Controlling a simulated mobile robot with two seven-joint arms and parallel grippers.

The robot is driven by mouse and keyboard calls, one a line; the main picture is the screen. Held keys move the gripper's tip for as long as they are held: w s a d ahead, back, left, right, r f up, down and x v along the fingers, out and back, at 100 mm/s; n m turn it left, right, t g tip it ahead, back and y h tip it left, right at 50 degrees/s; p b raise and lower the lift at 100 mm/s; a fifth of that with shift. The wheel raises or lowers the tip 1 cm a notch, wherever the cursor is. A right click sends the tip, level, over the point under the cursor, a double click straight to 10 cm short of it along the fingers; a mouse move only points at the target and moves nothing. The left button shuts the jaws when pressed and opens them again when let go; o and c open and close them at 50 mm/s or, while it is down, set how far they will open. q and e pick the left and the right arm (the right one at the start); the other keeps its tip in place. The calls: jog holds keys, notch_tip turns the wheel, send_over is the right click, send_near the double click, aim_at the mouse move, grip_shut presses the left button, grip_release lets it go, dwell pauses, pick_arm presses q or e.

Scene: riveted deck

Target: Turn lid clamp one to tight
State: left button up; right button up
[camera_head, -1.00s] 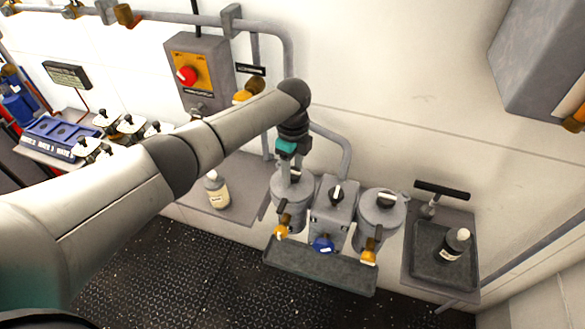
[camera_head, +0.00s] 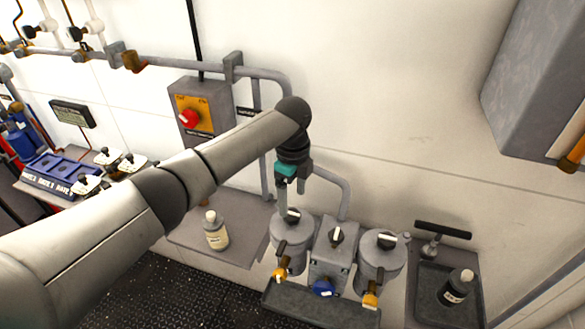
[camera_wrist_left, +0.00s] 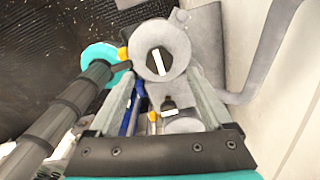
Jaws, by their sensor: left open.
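Three black knobs with white bars sit on top of a row of grey units: the left canister's knob (camera_head: 291,215), the middle box's knob (camera_head: 337,235) and the right canister's knob (camera_head: 385,241). No numbers are readable on them, so I cannot confirm which is clamp one. My left gripper (camera_head: 289,197) points down above the left canister, close to its knob. In the left wrist view that knob (camera_wrist_left: 159,62) shows beyond the open, empty fingers, apart from them, its white bar slightly tilted. My right gripper is not in view.
Below the units are orange levers, a blue knob (camera_head: 323,287) and a grey tray (camera_head: 320,307). A bottle (camera_head: 215,230) stands on the left shelf, a dark bottle (camera_head: 456,286) in the right tray. A red-knobbed switch box (camera_head: 197,120) and pipes line the wall.

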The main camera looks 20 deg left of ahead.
aim_at(293, 213)
pick_arm(q)
notch_tip(293, 213, up, 10)
jog(key=shift+b, duration=0.3)
jog(key=shift+f, duration=0.1)
